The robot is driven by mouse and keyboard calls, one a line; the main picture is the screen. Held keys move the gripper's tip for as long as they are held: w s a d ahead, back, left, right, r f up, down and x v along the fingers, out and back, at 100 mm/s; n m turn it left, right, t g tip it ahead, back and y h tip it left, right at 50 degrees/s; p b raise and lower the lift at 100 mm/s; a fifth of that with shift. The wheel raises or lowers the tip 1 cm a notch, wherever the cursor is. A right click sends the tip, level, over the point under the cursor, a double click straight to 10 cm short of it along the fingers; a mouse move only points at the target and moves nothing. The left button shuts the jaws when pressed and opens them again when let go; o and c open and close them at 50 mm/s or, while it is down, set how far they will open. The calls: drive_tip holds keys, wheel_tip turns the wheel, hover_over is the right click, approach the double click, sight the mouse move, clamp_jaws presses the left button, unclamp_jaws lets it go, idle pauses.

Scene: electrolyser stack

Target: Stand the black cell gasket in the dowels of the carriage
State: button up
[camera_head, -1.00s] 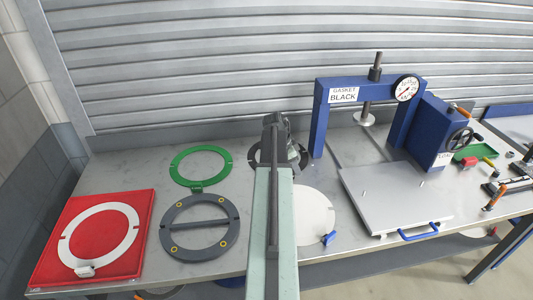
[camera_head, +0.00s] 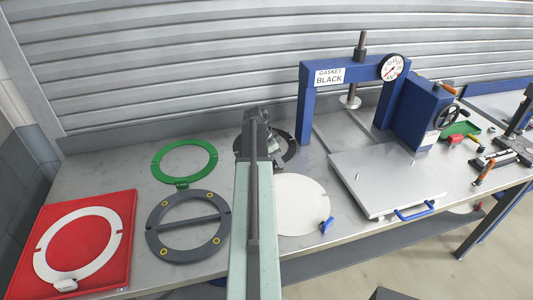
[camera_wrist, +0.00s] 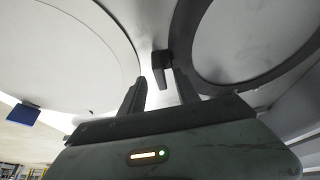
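The black cell gasket (camera_head: 290,150) lies flat on the bench behind my arm, which hides much of it. In the wrist view its dark ring (camera_wrist: 190,60) fills the upper right, and its small black tab (camera_wrist: 160,66) shows just ahead of the fingertips. My gripper (camera_wrist: 160,88) has its two fingers apart with nothing visibly held between them. In the head view my gripper (camera_head: 272,150) is over the gasket's near left part. The carriage (camera_head: 385,175) is a flat grey plate with a blue handle and small upright dowels, right of the gasket.
A blue press (camera_head: 350,72) labelled "GASKET BLACK" stands behind the carriage. A white disc (camera_head: 300,205) with a blue tab lies right of my arm. A green ring (camera_head: 157,163), a grey ring with a crossbar (camera_head: 155,245) and a red mat (camera_head: 125,215) with a white ring lie left.

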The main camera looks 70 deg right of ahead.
drive_tip(key=b+x, duration=0.1)
drive_tip(key=x, duration=0.1)
drive_tip(key=shift+d+f, duration=0.1)
drive_tip(key=shift+f, duration=0.2)
drive_tip(key=shift+r, duration=0.2)
clamp_jaws()
drive_tip(key=shift+r, duration=0.1)
